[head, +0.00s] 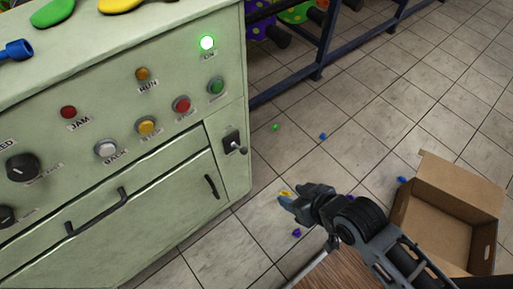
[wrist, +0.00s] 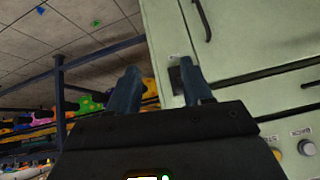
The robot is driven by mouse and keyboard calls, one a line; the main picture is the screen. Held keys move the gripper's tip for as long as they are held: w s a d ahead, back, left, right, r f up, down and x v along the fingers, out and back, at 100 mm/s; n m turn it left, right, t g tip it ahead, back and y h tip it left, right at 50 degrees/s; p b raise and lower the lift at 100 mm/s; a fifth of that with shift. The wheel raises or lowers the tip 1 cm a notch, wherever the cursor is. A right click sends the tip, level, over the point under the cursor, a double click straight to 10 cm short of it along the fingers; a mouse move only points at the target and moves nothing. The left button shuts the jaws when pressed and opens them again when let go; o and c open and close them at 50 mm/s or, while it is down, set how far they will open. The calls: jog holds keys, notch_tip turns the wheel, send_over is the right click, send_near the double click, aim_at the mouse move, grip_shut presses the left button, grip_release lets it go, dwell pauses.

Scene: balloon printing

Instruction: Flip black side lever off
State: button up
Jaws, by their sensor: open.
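The black side lever (head: 234,144) is on the right part of the pale green machine's front, above a small black handle. It has a dark plate with a short metallic stick pointing to the right. My gripper (head: 287,203) is open and empty, lower right of the lever and apart from it in the head view. In the wrist view my gripper (wrist: 161,80) has its two fingers spread, and the lever (wrist: 176,79) shows between them, close to the right finger, partly hidden.
A lit green lamp (head: 207,43) and several buttons sit on the machine panel (head: 105,195). An open cardboard box (head: 440,222) stands on the tiled floor at right. A blue metal rack (head: 325,40) stands behind. Small coloured pieces lie on the floor.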

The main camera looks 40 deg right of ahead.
jog(key=w+f+g, duration=0.2)
jog(key=w, duration=0.6)
notch_tip(320, 180, up, 7)
jog(key=g+y+p, duration=0.3)
jog(key=g, duration=0.2)
send_over(245, 148)
jog(key=d, duration=0.2)
jog(key=shift+g, duration=0.3)
jog(key=shift+b+x, duration=0.5)
jog(key=shift+x, duration=3.5)
jog(key=shift+w+a, duration=0.1)
grip_shut()
